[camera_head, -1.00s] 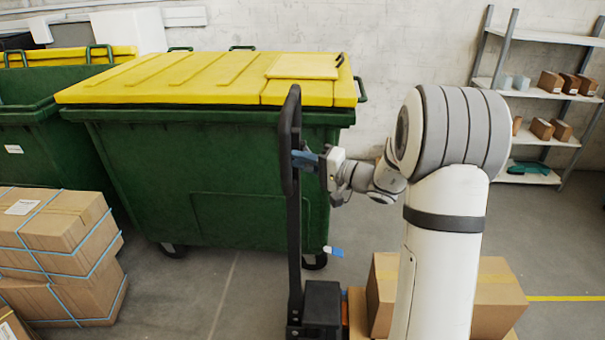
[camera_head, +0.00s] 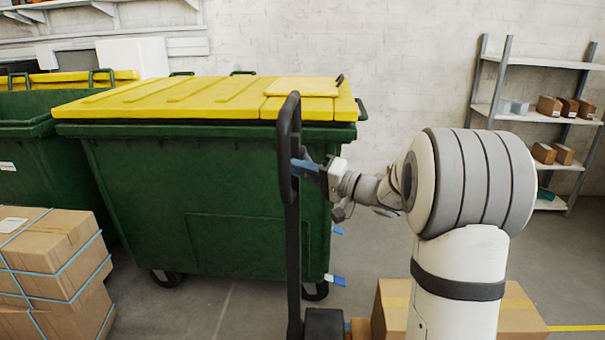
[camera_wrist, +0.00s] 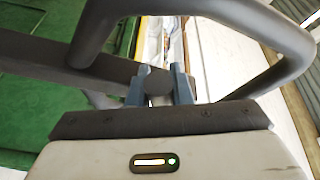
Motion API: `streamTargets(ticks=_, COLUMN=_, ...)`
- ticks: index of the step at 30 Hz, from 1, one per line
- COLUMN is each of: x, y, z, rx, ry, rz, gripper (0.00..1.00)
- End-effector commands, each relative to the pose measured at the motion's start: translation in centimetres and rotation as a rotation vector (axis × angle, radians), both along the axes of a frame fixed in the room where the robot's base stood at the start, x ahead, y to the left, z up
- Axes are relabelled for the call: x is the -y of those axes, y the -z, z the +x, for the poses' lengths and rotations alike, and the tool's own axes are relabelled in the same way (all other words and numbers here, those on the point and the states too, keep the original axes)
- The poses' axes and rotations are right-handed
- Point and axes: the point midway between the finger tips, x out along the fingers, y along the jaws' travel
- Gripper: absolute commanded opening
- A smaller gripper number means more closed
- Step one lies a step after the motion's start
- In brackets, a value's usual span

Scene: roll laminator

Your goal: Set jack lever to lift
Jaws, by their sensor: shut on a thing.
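The pallet jack's black loop handle (camera_head: 288,150) stands upright on its dark shaft (camera_head: 293,260) in front of a green bin. The loop (camera_wrist: 255,25) also arches across the top of the wrist view. My gripper (camera_head: 304,166) reaches the loop from the right, with its blue fingers at the loop's opening. In the wrist view my gripper (camera_wrist: 163,76) is shut on a dark rounded piece (camera_wrist: 158,87) inside the loop, which looks like the end of the jack lever. The rest of the lever is hidden by the loop and fingers, so its setting cannot be told.
A green bin (camera_head: 235,180) with a yellow lid stands just behind the handle. Strapped cartons (camera_head: 50,255) are stacked at the left. A carton (camera_head: 393,305) sits low behind my arm. A shelf rack (camera_head: 545,115) stands at the back right, with open floor before it.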

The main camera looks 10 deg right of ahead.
Motion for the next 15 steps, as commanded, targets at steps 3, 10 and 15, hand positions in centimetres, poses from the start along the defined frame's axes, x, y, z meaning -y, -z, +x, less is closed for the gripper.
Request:
streamTargets(ticks=3, x=-0.05, y=0.1, z=-0.01, rx=-0.001, ry=-0.001, rz=-0.001, gripper=0.19)
streamTargets(ticks=10, x=-0.04, y=0.09, z=-0.01, rx=-0.001, ry=-0.001, rz=-0.001, gripper=0.38)
streamTargets(ticks=15, x=-0.02, y=0.08, z=-0.01, rx=-0.001, ry=0.0, rz=-0.001, gripper=0.41)
